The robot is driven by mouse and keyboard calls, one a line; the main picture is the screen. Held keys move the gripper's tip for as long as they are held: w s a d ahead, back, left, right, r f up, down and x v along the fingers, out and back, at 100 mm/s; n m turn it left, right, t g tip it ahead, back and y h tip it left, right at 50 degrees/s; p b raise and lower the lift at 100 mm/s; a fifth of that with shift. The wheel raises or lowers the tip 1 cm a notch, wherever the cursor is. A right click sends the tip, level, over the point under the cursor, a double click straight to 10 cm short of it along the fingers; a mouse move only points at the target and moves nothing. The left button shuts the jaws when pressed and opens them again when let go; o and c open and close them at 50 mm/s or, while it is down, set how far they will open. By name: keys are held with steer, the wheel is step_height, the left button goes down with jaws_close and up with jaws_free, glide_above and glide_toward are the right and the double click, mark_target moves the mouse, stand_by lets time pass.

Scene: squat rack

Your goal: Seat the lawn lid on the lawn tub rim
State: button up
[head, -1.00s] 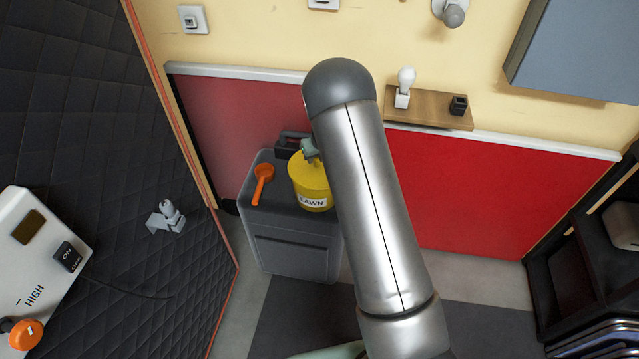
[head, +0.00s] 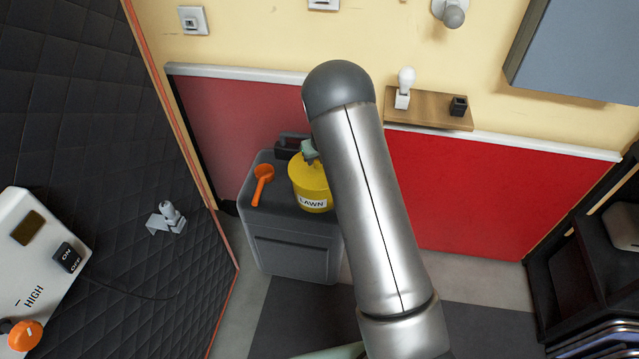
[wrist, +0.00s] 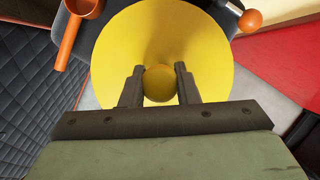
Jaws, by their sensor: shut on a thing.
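The yellow lawn tub (head: 313,203), with a white LAWN label, stands upright on a grey cabinet in the head view. The yellow lawn lid (head: 308,172) is at the top of the tub; in the wrist view the lid (wrist: 205,60) is a wide disc with a round knob (wrist: 159,84). My gripper (wrist: 159,86) is shut on the lid's knob, one finger on each side. In the head view my gripper (head: 310,152) is partly hidden behind my arm. The rim is hidden under the lid, so I cannot tell whether the lid is fully level on it.
An orange scoop (head: 262,184) lies left of the tub on the grey cabinet (head: 295,250). A dark object (head: 291,143) stands behind it. An orange ball-ended handle (wrist: 250,20) shows at upper right in the wrist view. A wooden shelf (head: 430,112) is on the wall to the right.

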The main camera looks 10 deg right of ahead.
steer(key=shift+f, duration=0.4)
stand_by(0.5)
steer(key=o, duration=1.1)
steer(key=shift+r, duration=0.1)
steer(key=v, duration=1.7)
steer(key=shift+s+d+r, duration=0.1)
steer(key=shift+r, duration=0.1)
steer(key=s+a+r+n+g, duration=0.1)
steer(key=s+r+n+g, duration=0.1)
steer(key=s+n, duration=1.5)
steer(key=s+r+n+g, duration=0.2)
steer(key=s+r+n, duration=0.1)
steer(key=s+n, duration=1.4)
steer(key=shift+s+a+r+h, duration=0.4)
steer(key=shift+s, duration=0.6)
